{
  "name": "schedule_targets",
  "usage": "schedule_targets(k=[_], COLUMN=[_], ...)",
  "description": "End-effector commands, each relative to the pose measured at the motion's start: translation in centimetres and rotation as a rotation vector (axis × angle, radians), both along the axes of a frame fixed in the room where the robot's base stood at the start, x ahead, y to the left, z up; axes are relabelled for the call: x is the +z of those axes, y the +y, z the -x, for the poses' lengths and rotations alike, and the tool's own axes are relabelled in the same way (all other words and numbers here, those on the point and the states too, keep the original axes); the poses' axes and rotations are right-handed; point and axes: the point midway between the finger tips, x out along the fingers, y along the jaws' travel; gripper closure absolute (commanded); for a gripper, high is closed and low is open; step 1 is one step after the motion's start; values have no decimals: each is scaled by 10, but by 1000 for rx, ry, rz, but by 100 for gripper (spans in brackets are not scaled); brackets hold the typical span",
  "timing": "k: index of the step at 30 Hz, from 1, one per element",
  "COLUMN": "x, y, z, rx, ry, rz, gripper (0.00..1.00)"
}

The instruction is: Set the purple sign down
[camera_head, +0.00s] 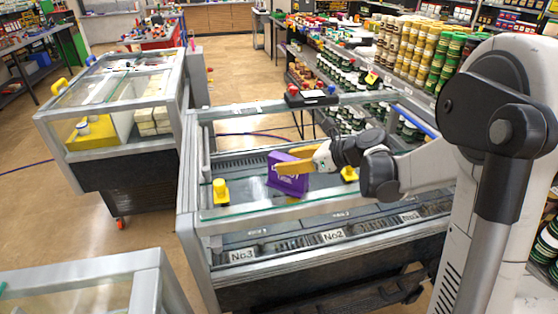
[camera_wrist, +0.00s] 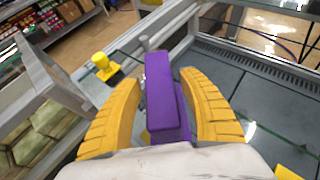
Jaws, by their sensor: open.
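The purple sign (camera_head: 288,184) is upright inside the middle glass-topped case (camera_head: 190,185), towards its middle. It also shows in the wrist view (camera_wrist: 160,95), between the two yellow fingers. My gripper (camera_head: 290,167) is open around the sign, one finger on each side of it. Whether the sign's base rests on the case floor is hard to tell.
A yellow knob (camera_head: 220,192) stands left of the sign, and another yellow knob (camera_head: 349,174) stands to its right. The case has raised metal rims and glass edges. A second case (camera_head: 120,100) stands at left, and shelves of jars (camera_head: 420,50) stand at the back right.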

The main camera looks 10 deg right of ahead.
Motion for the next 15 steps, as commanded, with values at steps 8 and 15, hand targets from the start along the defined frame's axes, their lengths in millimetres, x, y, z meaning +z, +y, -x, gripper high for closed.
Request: schedule_targets(k=[8,15], x=[31,40], y=[-38,-44], z=[37,55], rx=[-2,24], ry=[0,-16], rz=[0,48], gripper=[51,51])
